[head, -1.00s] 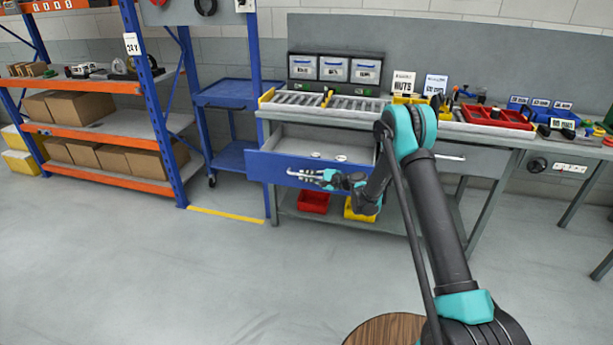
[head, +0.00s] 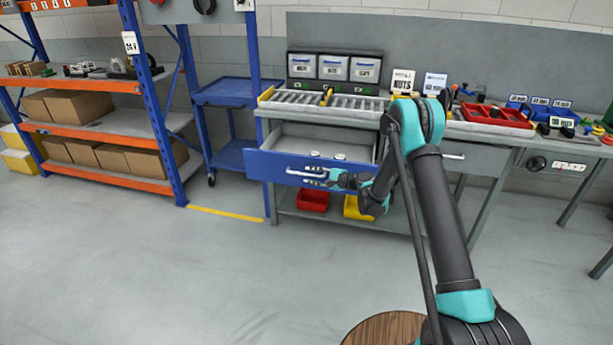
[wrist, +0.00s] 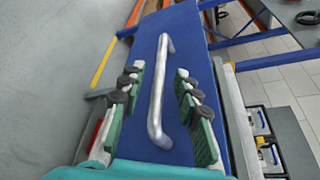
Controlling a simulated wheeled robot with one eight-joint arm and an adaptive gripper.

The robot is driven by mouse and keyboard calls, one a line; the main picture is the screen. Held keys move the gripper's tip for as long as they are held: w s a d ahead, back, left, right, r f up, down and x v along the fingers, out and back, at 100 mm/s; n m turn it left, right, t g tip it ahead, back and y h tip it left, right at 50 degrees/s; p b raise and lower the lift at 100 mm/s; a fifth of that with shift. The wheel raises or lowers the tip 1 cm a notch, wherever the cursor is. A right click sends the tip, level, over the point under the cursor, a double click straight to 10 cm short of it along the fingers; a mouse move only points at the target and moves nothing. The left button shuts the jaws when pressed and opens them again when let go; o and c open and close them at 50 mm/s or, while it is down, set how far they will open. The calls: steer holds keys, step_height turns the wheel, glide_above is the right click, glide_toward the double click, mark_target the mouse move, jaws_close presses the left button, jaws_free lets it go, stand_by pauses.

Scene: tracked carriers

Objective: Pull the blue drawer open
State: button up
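The blue drawer (head: 270,165) under the left part of the grey workbench stands out from the bench, and its inside is visible from above. Its silver bar handle (head: 295,173) runs across the front; in the wrist view the handle (wrist: 158,100) lies lengthwise between my fingers. My gripper (head: 314,177) is at the right part of the handle. In the wrist view my gripper (wrist: 159,75) is open, with one finger on each side of the bar and visible gaps to both. The drawer holds a few small pale round things (head: 340,156).
A red bin (head: 312,201) and a yellow bin (head: 355,208) sit on the bench's lower shelf. A blue cart (head: 228,93) and an orange-and-blue rack (head: 105,174) stand left. The floor (head: 190,270) in front is clear.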

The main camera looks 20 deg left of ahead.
steer(key=v, duration=0.9)
steer(key=s+d+r+n+h, duration=0.3)
steer(key=s+d+r+h, duration=0.15)
steer(key=s+d, duration=0.3)
steer(key=s+d+r+n+h, duration=0.3)
steer(key=s+d+r, duration=0.2)
steer(key=s+d, duration=0.3)
steer(key=s+d+f+n+h, duration=0.1)
steer(key=s+d+n+h, duration=0.1)
steer(key=s+d, duration=0.7)
steer(key=s+d+f+n+h, duration=0.2)
steer(key=s+d+h, duration=0.3)
steer(key=s+d, duration=0.5)
steer(key=s, duration=0.4)
steer(key=shift+s+d+g, duration=0.2)
steer(key=shift+d+g, duration=0.15)
steer(key=shift+g, duration=0.05)
